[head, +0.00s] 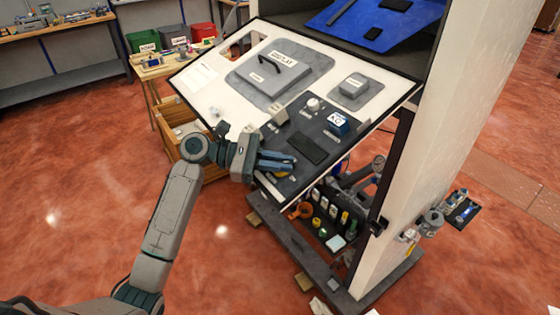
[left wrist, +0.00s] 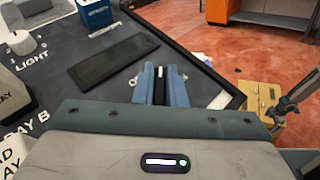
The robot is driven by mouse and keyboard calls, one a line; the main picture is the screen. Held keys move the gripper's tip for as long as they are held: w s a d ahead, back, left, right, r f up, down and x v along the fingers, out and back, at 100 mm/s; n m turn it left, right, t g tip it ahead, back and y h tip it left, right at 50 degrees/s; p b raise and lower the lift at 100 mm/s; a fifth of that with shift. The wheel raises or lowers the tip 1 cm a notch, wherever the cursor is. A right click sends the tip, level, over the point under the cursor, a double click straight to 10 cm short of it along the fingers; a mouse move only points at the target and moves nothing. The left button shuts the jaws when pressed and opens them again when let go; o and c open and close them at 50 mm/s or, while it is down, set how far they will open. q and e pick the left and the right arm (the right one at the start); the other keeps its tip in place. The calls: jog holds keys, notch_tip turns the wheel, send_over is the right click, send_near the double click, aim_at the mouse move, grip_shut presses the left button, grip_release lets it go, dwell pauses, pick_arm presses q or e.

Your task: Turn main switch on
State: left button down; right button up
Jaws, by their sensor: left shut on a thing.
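The sloped dispenser panel has a dark control plate (head: 325,137) at its lower right. My left gripper (head: 291,161) is over the lower edge of this plate, its two blue-grey fingers close together. In the left wrist view the left gripper (left wrist: 160,72) points at the plate beside a flat black rectangle (left wrist: 115,57). A small pale piece, seemingly the main switch (left wrist: 160,71), shows between the fingertips. The fingers hide most of it, and I cannot tell its position.
A white dial (head: 313,104) marked LIGHT and a blue block (head: 338,123) stand farther up the plate. A grey lid (head: 279,71) with a black handle lies on the upper panel. Bottles and a gauge stand below the panel. A wooden crate (head: 187,147) is left of it.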

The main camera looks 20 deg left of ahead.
dwell(0.3)
pick_arm(q)
jog(key=c, duration=1.5)
grip_release()
jog(key=shift+a, duration=0.1)
jog(key=shift+a, duration=0.25)
jog(key=shift+b+v, duration=2.2)
jog(key=shift+v, duration=2.9)
